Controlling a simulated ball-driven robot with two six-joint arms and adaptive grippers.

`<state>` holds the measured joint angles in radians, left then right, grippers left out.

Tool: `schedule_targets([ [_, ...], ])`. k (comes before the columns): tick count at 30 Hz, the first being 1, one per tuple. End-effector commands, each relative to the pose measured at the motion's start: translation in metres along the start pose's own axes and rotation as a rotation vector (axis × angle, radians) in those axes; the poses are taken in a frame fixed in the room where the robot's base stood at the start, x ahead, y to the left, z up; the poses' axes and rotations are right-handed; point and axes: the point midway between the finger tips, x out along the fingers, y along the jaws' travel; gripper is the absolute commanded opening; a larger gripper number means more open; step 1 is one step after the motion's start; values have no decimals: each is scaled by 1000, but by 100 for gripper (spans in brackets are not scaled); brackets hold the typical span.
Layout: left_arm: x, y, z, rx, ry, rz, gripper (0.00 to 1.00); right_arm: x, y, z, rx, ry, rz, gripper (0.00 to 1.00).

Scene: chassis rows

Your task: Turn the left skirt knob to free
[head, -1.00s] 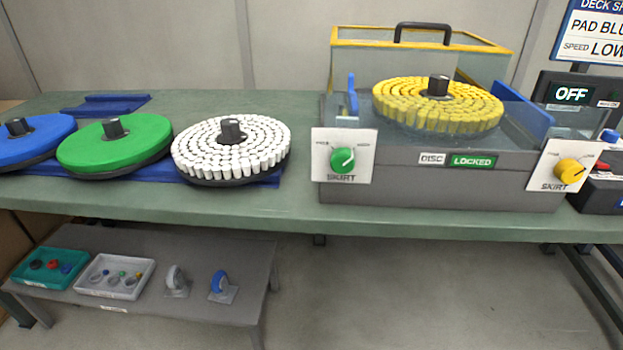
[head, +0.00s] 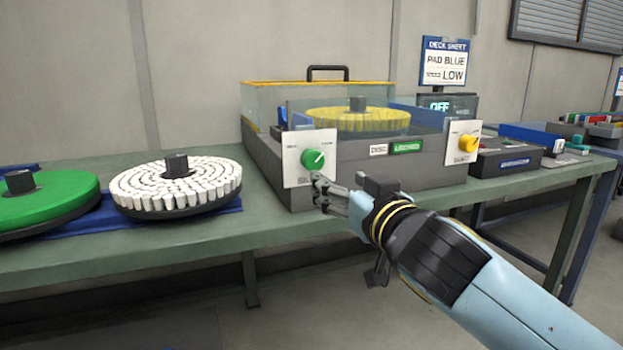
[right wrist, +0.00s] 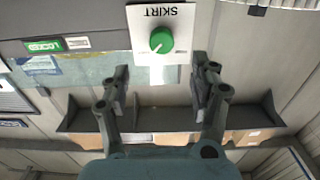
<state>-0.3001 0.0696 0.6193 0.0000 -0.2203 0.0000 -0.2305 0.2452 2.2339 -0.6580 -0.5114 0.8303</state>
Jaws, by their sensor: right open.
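The left skirt knob (head: 312,160) is green and sits on a white plate (head: 292,172) at the left front corner of the grey machine (head: 350,182). A light pointer mark shows on it, but the plate's position words are too small to read. In the right wrist view the knob (right wrist: 161,40) appears upside down with its SKIRT label, just beyond and between the fingertips. My right gripper (head: 320,192) is open and empty, just in front of and slightly below the knob, apart from it. My left gripper is not in view.
The yellow skirt knob (head: 467,143) is on the machine's right plate. A green LOCKED sign (head: 407,147) is on its front, beside a DISC label. A white-tufted disc (head: 175,187) and a green disc (head: 45,203) lie on the bench (head: 240,232) to the left.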

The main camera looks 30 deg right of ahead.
Motion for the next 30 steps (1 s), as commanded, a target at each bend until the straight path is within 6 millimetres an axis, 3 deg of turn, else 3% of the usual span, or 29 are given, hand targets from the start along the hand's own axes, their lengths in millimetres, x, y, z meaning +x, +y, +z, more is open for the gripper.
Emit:
schedule_targets([
  [15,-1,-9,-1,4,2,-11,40,90,0,-1,1,2,0,62],
  [21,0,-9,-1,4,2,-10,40,103,0,-1,2,0,-1,62],
  [28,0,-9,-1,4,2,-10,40,103,0,-1,1,0,-1,62],
  [30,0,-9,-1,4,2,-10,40,103,0,-1,1,0,-1,55],
])
